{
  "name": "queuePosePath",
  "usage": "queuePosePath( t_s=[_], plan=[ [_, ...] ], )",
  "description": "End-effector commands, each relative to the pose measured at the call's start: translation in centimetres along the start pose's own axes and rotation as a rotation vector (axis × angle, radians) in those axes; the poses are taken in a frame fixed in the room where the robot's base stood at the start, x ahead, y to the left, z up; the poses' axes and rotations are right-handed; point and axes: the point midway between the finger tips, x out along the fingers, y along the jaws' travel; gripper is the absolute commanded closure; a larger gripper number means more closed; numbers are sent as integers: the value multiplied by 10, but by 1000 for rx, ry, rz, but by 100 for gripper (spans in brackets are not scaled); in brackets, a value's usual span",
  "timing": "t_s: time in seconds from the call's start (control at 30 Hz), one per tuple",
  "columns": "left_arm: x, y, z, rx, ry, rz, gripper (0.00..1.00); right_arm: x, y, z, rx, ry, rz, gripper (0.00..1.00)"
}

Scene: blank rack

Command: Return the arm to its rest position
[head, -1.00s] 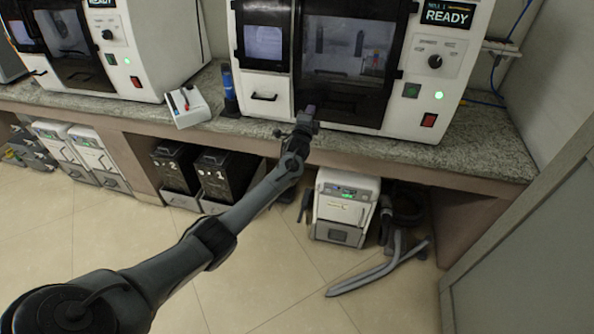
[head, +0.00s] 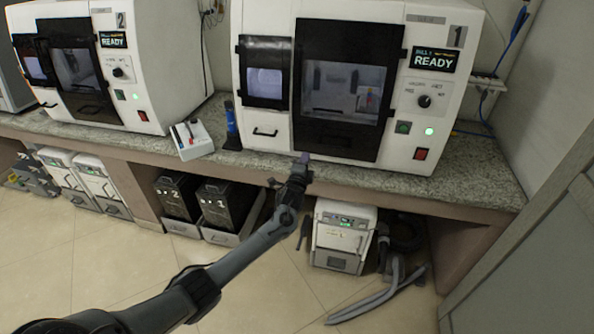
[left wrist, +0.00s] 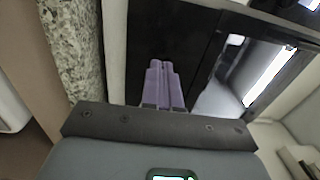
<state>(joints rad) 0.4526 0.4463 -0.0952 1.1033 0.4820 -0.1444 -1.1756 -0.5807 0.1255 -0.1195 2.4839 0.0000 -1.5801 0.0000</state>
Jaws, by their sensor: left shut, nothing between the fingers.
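My left gripper (head: 304,158) is in front of the counter edge, below the dark door of the white machine on the right (head: 222,100). Its purple fingers also show in the left wrist view (left wrist: 163,86), shut together with nothing between them. The left arm (head: 245,250) comes in from the lower left and is stretched out towards the machine. In the left wrist view the dark machine front lies beyond the fingers. My right gripper is not in view.
The speckled counter (head: 460,180) holds a second white machine (head: 170,70), a small white box (head: 192,140) and a blue bottle (head: 231,125). Black bins (head: 220,203) and a white unit (head: 343,235) with hoses (head: 380,298) stand below. Open floor lies in front.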

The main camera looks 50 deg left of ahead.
Motion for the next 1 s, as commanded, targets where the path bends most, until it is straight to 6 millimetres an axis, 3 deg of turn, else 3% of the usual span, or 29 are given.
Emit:
queuePosePath(
  t_s=[0.3,0.67,0.77,0.87,0.97,1.0],
  plan=[
    [-55,-2,0,-1,2,0,100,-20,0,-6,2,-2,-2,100],
    [-81,5,2,5,0,7,100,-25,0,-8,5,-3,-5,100],
    [-92,23,6,20,1,36,100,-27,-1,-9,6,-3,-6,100],
    [-113,56,11,41,6,92,100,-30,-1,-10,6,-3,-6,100],
    [-158,95,10,45,33,167,100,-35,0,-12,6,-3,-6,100],
    [-182,107,4,36,60,201,100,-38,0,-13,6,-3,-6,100]
  ],
)
